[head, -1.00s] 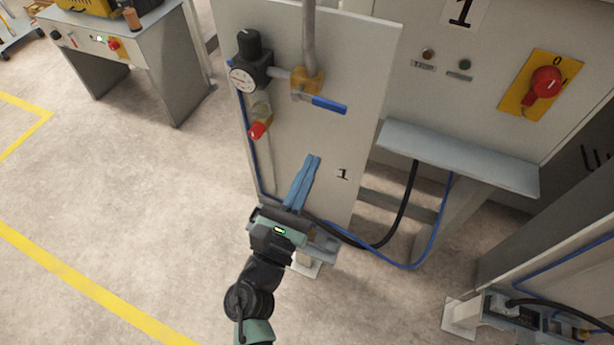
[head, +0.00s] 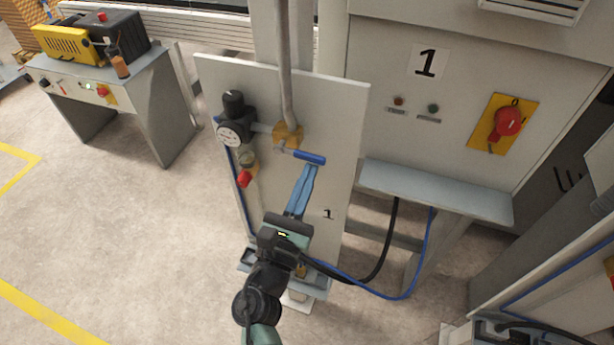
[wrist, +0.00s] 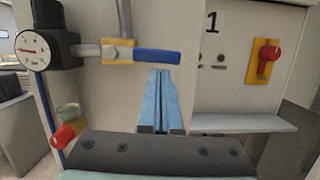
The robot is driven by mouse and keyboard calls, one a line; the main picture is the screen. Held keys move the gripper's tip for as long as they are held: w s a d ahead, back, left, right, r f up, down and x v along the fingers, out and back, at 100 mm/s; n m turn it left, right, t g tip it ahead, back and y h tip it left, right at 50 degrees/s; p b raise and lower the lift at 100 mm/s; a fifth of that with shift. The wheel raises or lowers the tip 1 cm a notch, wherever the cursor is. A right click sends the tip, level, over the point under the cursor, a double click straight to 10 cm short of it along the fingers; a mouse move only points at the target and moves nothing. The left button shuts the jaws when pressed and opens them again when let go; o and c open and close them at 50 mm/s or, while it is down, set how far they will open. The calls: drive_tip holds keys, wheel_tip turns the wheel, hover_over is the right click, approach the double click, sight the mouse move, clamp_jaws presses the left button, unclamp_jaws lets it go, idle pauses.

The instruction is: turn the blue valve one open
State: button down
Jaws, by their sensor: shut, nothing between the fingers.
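The blue valve handle (head: 310,158) sticks out to the right from a brass valve body (head: 288,136) on the grey panel marked 1. It lies nearly level across the vertical pipe's line. In the wrist view the handle (wrist: 158,56) is just above my fingertips. My gripper (head: 312,168) has long blue fingers, shut with nothing between them. Its tips point up and are just below the handle's outer part. I cannot tell whether they touch it. The gripper also shows in the wrist view (wrist: 160,72).
A gauge with a black knob (head: 233,132) and a red-tipped filter bowl (head: 245,175) are left of the valve. A grey ledge (head: 435,190) and a red rotary switch (head: 508,122) are to the right. Black and blue hoses hang below. Open floor lies left.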

drive_tip(key=shift+d+r+p, duration=0.1)
drive_tip(key=shift+r+p, duration=0.2)
drive_tip(key=shift+r, duration=0.45)
